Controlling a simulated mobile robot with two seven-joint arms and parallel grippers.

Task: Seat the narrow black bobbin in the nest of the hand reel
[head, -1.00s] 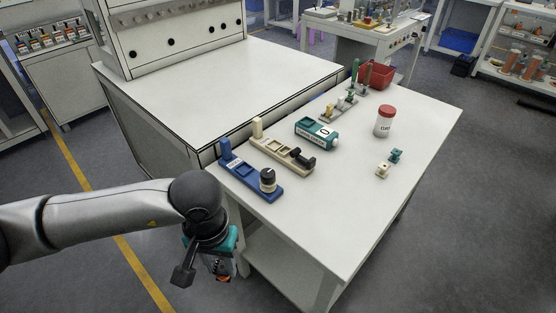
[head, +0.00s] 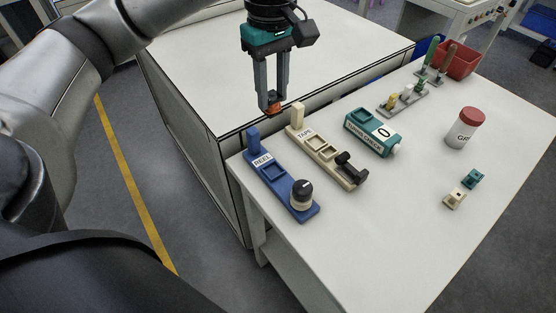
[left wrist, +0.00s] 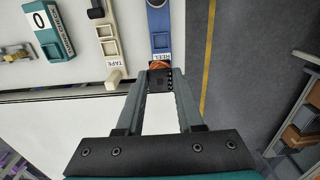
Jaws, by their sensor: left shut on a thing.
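My left gripper (head: 271,107) is shut on a small black bobbin with orange winding (head: 273,97). It hangs above the table's back left edge, behind the blue hand reel (head: 283,185), and looks apart from it. In the left wrist view the bobbin (left wrist: 160,84) sits between the fingertips (left wrist: 160,78), its black face toward the camera. The hand reel (left wrist: 160,35) lies just beyond it there. The reel has a "REEL" label, an upright blue post, an empty-looking square recess (head: 272,172) and a black-topped knob (head: 301,192). The fingers hide part of the bobbin. My right gripper is not in view.
Small teal (head: 473,178) and cream (head: 454,199) pieces lie near the right edge. The table's front is clear.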

